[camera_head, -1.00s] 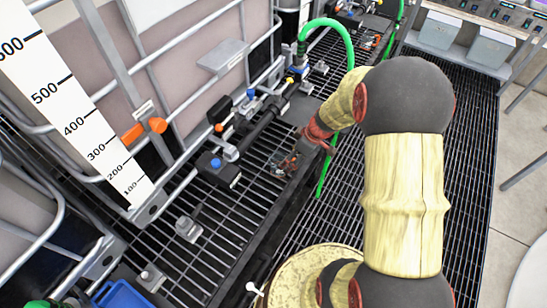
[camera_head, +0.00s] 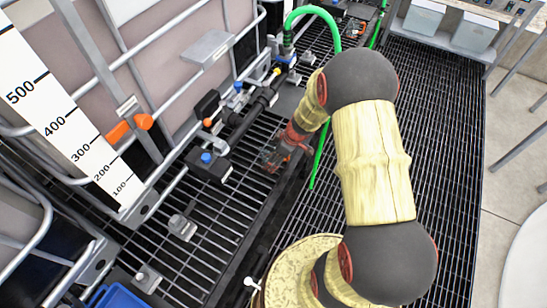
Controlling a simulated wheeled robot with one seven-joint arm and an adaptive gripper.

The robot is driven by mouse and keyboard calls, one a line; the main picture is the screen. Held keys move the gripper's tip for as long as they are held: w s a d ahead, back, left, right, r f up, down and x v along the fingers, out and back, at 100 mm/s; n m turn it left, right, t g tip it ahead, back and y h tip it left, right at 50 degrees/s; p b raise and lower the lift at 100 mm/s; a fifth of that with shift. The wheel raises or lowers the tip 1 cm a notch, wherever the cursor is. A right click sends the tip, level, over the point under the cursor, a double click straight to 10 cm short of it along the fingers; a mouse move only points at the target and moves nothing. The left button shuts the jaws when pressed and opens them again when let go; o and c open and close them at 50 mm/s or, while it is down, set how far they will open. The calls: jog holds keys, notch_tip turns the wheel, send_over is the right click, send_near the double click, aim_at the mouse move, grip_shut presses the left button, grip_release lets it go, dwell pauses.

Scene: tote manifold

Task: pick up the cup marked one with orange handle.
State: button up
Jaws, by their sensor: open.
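My gripper (camera_head: 272,158) is at the end of my arm, low over the black grating to the right of the pipe fittings. It is open, its fingers are small in this view, and I see nothing held between them. I cannot pick out a cup marked one with certainty; no such mark is legible. An orange handle (camera_head: 118,131) and an orange knob (camera_head: 144,122) are on the tank frame at the left. A small orange cap (camera_head: 208,122) sits on a black valve beside the pipe, left of my gripper.
The black pipe (camera_head: 248,118) runs along the tank cage, with a blue-capped fitting (camera_head: 207,158) in front. A green hose (camera_head: 328,24) arches behind my arm. Grey fittings (camera_head: 182,228) stand on the grating. A blue bin (camera_head: 118,297) is at bottom left. Open grating lies right of my arm.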

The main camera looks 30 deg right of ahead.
jog(key=shift+c, duration=1)
jog(key=c, duration=1.1)
